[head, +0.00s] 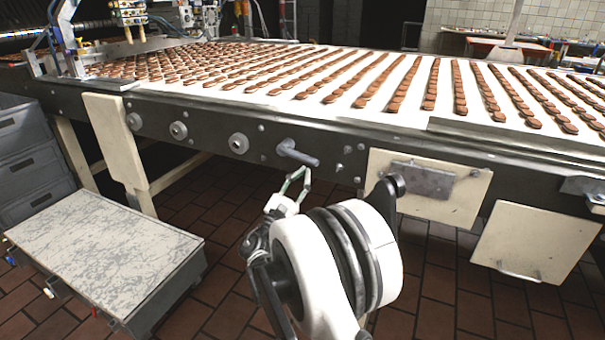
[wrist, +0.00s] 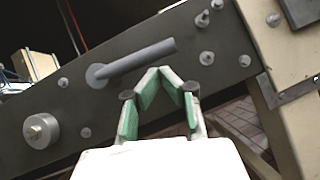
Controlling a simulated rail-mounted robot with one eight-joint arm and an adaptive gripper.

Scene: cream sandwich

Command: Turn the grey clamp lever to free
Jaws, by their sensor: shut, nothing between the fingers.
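The grey clamp lever (head: 298,154) is on the dark side rail of the conveyor in the head view. Its round hub is at the left and its handle slants down to the right. In the wrist view the lever (wrist: 140,62) sits above my gripper and tilts up to the right. My gripper (head: 303,170) is just below the lever in the head view. In the wrist view my gripper (wrist: 160,70) has its green-padded fingertips together, with nothing between them. The tips look close to the lever, but I cannot tell whether they touch it.
Round knobs (head: 238,143) and bolts line the rail (head: 350,150). Rows of brown biscuits cover the white belt (head: 290,62) above. A cream panel with a grey block (head: 424,180) hangs to the right. A grey-topped box (head: 100,250) stands on the tiled floor at left.

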